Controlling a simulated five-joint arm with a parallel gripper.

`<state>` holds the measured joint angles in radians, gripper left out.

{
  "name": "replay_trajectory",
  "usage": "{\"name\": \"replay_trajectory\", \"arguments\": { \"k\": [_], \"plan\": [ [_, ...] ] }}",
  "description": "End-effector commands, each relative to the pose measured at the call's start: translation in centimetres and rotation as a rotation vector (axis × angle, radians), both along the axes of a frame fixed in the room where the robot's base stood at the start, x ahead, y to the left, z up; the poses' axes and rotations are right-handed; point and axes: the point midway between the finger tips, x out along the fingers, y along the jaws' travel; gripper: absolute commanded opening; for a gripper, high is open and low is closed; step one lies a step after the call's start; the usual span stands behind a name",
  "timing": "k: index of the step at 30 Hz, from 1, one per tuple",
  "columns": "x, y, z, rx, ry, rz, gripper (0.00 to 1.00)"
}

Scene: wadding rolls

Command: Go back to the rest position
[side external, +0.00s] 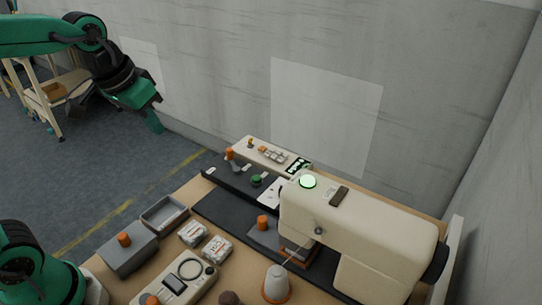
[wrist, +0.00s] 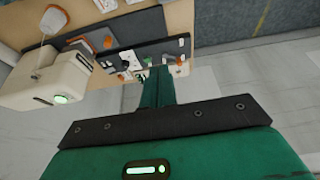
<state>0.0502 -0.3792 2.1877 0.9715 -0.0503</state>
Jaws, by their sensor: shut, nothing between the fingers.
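My gripper (side external: 154,122) is green and hangs in the air at the upper left of the side view, in front of the grey wall and well off the table. It is shut and empty. In the wrist view the shut green fingers (wrist: 158,86) point toward the workbench, with nothing held between them. The rest position itself is not marked in either view.
A cream sewing machine (side external: 365,222) stands on the wooden table, with a grey tray (side external: 164,213), a grey box (side external: 130,252) and a white cone (side external: 276,282) around it. A shelved cart (side external: 55,98) stands far left. The floor below my gripper looks clear.

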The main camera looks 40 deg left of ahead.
Motion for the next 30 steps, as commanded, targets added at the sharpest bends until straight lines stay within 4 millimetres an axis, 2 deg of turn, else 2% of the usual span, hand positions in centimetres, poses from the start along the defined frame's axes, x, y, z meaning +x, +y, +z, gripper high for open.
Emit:
{"name": "replay_trajectory", "arguments": {
  "k": [3, 9, 15, 21, 30],
  "plan": [
    [-2.3, 0.5, -0.3, 0.002, -0.034, 0.003, 0.00],
    [-5.6, 1.1, -1.3, 0.009, -0.084, 0.004, 0.00],
    [-7.8, 1.4, -2.3, 0.015, -0.120, 0.005, 0.00],
    [-8.5, 1.6, -2.8, 0.018, -0.131, 0.004, 0.00],
    [-8.5, 1.6, -2.8, 0.018, -0.130, 0.004, 0.00]
  ]
}}
